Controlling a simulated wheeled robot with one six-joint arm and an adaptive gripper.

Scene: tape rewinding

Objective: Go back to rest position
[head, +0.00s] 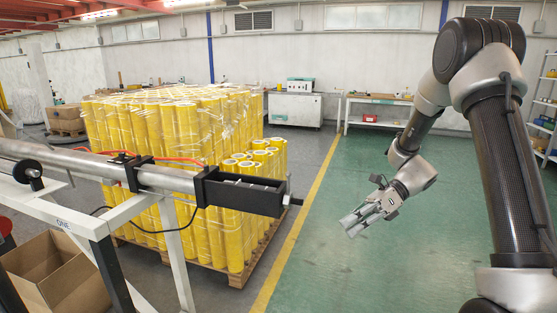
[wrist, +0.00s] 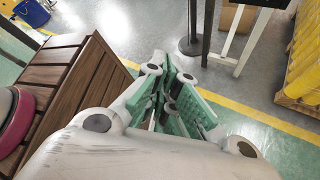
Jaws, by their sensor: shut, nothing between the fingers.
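My gripper (head: 352,226) hangs in the middle right of the head view, over the green floor, at the end of my dark and silver arm. Its fingers point down and to the left, clear of any object. In the wrist view my gripper (wrist: 172,115) shows its green finger pads close together, with nothing held between them. The floor and a yellow line lie beyond the fingertips.
A machine with a steel shaft (head: 160,178) stands at the left, above an open cardboard box (head: 62,268). A pallet of yellow rolls (head: 165,130) stands behind it. A wooden slatted surface (wrist: 65,85) lies left in the wrist view. Green floor (head: 375,165) is clear.

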